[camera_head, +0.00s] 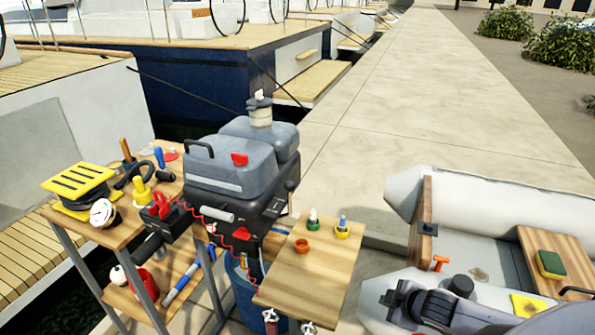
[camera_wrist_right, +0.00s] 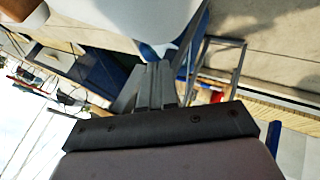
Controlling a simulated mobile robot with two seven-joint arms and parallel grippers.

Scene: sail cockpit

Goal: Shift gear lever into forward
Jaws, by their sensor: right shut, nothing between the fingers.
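The grey outboard motor (camera_head: 232,172) stands upright at the middle of the head view, with a red part on its cowling. A short light grey lever-like bar (camera_head: 217,213) juts from its dark lower front; I cannot tell for sure that it is the gear lever, or its setting. My right gripper (camera_head: 386,298) is at the lower right, over the grey dinghy, well apart from the motor. In the right wrist view its fingers (camera_wrist_right: 155,78) are together, with nothing between them. My left gripper is not in view.
A wooden table (camera_head: 125,232) crowded with tools stands left of the motor. A small wooden shelf (camera_head: 333,268) with little pots is at its right. A blue bucket (camera_head: 244,295) is below. The grey dinghy (camera_head: 480,185) fills the lower right. The pavement behind is clear.

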